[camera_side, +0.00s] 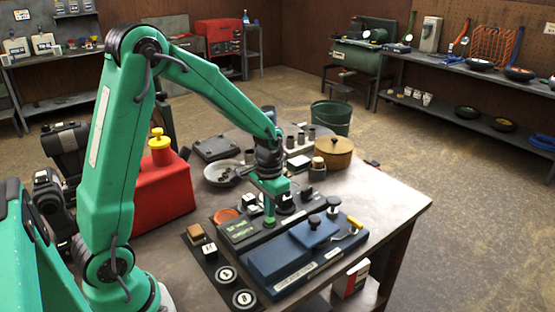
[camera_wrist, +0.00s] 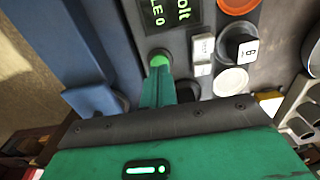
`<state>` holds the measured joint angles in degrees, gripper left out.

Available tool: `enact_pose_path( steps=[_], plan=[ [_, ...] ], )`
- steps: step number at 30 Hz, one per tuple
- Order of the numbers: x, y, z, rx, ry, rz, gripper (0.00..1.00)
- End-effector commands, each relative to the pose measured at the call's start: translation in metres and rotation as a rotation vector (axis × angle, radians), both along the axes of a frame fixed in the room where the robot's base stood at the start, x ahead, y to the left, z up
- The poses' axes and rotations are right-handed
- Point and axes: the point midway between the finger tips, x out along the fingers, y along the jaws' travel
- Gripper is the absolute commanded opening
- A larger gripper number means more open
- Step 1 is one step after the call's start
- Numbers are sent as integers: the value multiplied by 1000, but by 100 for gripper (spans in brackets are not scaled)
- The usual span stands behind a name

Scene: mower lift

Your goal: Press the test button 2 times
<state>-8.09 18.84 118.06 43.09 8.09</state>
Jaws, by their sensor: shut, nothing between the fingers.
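A dark test panel with a lit green display (camera_side: 238,229) lies on the bench; the display also shows in the wrist view (camera_wrist: 168,14), where "LE 0" and "olt" can be read. A bright green round button (camera_wrist: 159,60) in a grey collar sits beside the display; I take it for the test button. My gripper (camera_side: 270,221) is shut and empty, pointing down at the panel. In the wrist view its green fingertips (camera_wrist: 159,76) are right at the button and overlap its near edge. I cannot tell whether they touch it or whether it is pressed in.
A blue box (camera_side: 300,250) with black knobs stands close beside the panel. An orange disc (camera_side: 227,215) and a black knob marked 6 (camera_wrist: 240,48) are near the display. A red can (camera_side: 165,185) and a round wooden box (camera_side: 334,152) stand farther off on the bench.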

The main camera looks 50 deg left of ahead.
Motion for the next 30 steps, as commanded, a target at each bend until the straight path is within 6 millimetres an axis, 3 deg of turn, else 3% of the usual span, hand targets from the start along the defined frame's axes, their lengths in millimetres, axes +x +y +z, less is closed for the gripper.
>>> enact_pose_path(
  steps=[30],
  plan=[
    [0,0,-15,0,0,0,0]
  ],
)
